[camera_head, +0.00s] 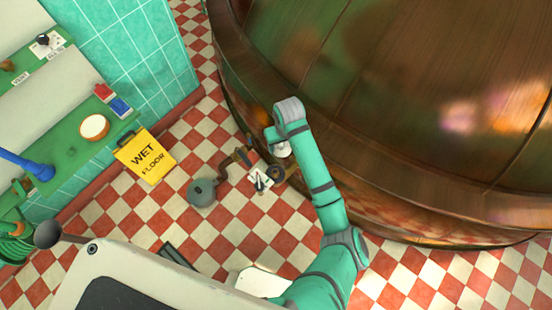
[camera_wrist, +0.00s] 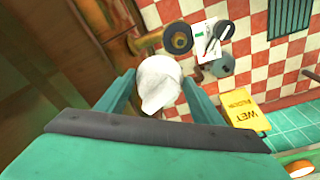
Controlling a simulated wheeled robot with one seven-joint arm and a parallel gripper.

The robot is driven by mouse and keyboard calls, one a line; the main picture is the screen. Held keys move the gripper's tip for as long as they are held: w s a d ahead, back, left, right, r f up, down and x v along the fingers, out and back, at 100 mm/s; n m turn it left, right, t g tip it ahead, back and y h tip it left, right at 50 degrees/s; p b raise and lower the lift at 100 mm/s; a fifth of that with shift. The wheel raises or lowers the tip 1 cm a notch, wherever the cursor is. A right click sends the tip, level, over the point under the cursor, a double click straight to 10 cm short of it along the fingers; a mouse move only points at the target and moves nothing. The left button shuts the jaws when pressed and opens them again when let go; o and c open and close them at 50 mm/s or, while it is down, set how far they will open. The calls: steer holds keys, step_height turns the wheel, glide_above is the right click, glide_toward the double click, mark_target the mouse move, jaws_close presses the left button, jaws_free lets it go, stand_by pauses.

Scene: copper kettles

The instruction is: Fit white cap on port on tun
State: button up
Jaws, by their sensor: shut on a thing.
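My gripper (camera_head: 277,140) is shut on the white cap (camera_wrist: 160,84), which sits between its two teal fingers in the wrist view (camera_wrist: 162,100). The cap shows partly below the gripper in the head view (camera_head: 282,149). The big copper tun (camera_head: 340,60) fills the right of the head view, and my gripper is beside its lower wall. A brass pipe with a dark round end (camera_wrist: 178,39) stands out near the tun, beyond the cap in the wrist view. The dark round end also shows in the head view (camera_head: 278,173). I cannot tell whether it is the port.
A white card with dark tools (camera_head: 261,181) lies near the pipe. A grey round vessel (camera_head: 202,191) is on the red and white tiles. A yellow wet-floor sign (camera_head: 146,157) stands to the left. Green shelves (camera_head: 75,135) line the left wall.

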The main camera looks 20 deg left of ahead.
mark_target(276, 173)
steer(key=s+f+n, duration=0.2)
steer(key=s+n, duration=0.1)
steer(key=s, duration=0.2)
steer(key=f, duration=1)
steer(key=shift+s+a+f, duration=0.1)
steer(key=shift+a+f, duration=0.2)
steer(key=shift+s+a+f, duration=0.1)
steer(key=shift+a+f, duration=0.05)
steer(key=shift+f, duration=0.05)
steer(key=shift+d, duration=0.2)
steer(key=shift+s+f, duration=0.15)
steer(key=shift+f, duration=0.05)
steer(key=shift+a+f, duration=0.1)
steer(key=shift+f, duration=0.35)
steer(key=o, duration=1.1)
